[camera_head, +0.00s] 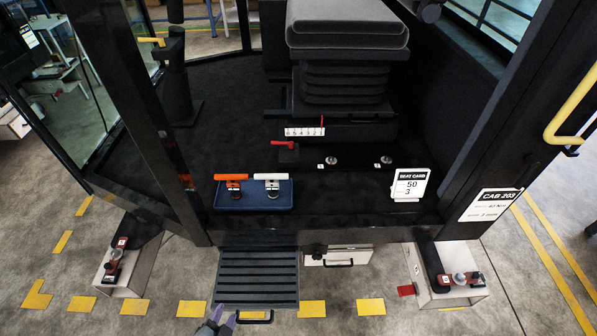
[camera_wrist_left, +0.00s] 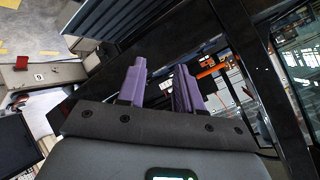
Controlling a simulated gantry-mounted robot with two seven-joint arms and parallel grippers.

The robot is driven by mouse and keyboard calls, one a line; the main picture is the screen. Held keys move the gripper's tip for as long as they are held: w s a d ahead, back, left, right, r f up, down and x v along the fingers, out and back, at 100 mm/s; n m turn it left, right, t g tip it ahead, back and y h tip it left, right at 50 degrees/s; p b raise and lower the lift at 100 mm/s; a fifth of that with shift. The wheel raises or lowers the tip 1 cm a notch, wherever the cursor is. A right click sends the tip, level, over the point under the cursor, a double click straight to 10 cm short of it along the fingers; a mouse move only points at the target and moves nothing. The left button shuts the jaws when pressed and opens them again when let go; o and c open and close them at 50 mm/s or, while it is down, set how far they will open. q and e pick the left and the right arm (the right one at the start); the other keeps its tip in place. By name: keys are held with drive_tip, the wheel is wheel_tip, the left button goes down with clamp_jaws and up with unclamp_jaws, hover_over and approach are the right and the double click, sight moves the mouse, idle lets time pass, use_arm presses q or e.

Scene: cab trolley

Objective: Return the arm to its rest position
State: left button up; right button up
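My left gripper (camera_head: 222,318) shows at the bottom edge of the head view, just in front of the dark ribbed step of the cab. The rest of my left arm is out of the head view. My right gripper is in neither view.
The ribbed step (camera_head: 257,278) is close to the gripper. In the cab, a blue tray (camera_head: 253,205) holds an orange-handled tool (camera_head: 232,182) and a white-handled tool (camera_head: 270,181). A seat (camera_head: 347,30) stands behind. Pale boxes stand either side, including one at right (camera_head: 455,296).

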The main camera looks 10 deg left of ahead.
use_arm(q)
drive_tip(key=s+r+n+g+h+p, duration=0.1)
drive_tip(key=s+r+n+g+p, duration=0.1)
drive_tip(key=s+r+n+g, duration=0.6)
wheel_tip(320, 180, up, 37)
drive_tip(key=s+m+p, duration=0.2)
drive_tip(key=p, duration=3.4)
wheel_tip(320, 180, down, 75)
drive_tip(key=b, duration=7.5)
drive_tip(key=shift+s+d, duration=0.2)
